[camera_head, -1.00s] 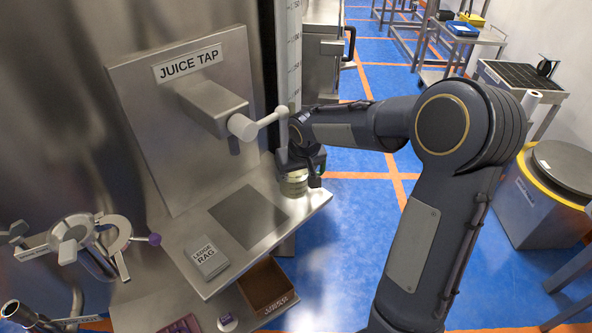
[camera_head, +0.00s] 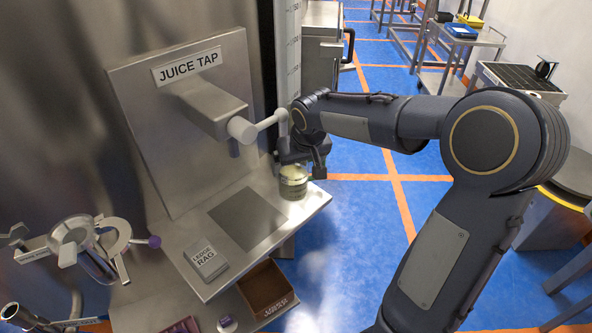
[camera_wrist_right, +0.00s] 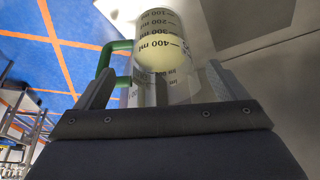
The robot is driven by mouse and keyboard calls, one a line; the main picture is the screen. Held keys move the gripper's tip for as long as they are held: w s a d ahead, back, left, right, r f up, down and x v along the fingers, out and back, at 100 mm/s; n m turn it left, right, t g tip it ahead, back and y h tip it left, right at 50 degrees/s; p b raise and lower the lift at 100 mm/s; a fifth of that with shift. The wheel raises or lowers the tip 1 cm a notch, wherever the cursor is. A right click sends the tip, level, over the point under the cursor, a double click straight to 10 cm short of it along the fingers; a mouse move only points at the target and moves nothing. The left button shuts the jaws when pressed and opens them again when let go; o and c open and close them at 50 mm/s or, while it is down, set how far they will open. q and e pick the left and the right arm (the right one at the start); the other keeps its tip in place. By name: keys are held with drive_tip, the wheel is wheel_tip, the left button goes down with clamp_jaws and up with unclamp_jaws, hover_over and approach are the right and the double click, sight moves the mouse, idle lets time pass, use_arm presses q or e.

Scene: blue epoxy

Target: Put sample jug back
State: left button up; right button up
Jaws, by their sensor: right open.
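The sample jug (camera_head: 293,184), pale and cylindrical, stands upright near the right end of the steel ledge (camera_head: 310,203), beside the grey square plate. In the right wrist view the jug (camera_wrist_right: 161,42) shows black millilitre marks, yellowish contents and a green handle (camera_wrist_right: 106,60) on its left side. My right gripper (camera_head: 301,163) is just above and behind the jug, partly hiding its top. In the wrist view its open fingers (camera_wrist_right: 158,72) lie left and right of the jug's near part. I cannot tell whether they touch it. My left gripper is not in view.
The juice tap (camera_head: 240,128) juts from its panel, its lever close to my right wrist. A brown open box (camera_head: 268,288) sits below.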

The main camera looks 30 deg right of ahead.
drive_tip(key=v, duration=0.6)
drive_tip(key=s+a+f+y, duration=0.1)
drive_tip(key=s+a, duration=0.2)
drive_tip(key=s, duration=0.4)
drive_tip(key=s+a+f+y, duration=0.2)
drive_tip(key=s+a, duration=0.1)
drive_tip(key=s, duration=0.5)
drive_tip(key=s+a+f+t+y, duration=0.1)
drive_tip(key=s+a, duration=0.2)
drive_tip(key=s, duration=0.5)
drive_tip(key=shift+a+f+y, duration=0.3)
drive_tip(key=shift+a+f, duration=0.05)
drive_tip(key=shift+a, duration=0.05)
drive_tip(key=shift+s, duration=0.15)
wheel_tip(320, 180, up, 3)
drive_tip(key=p, duration=0.3)
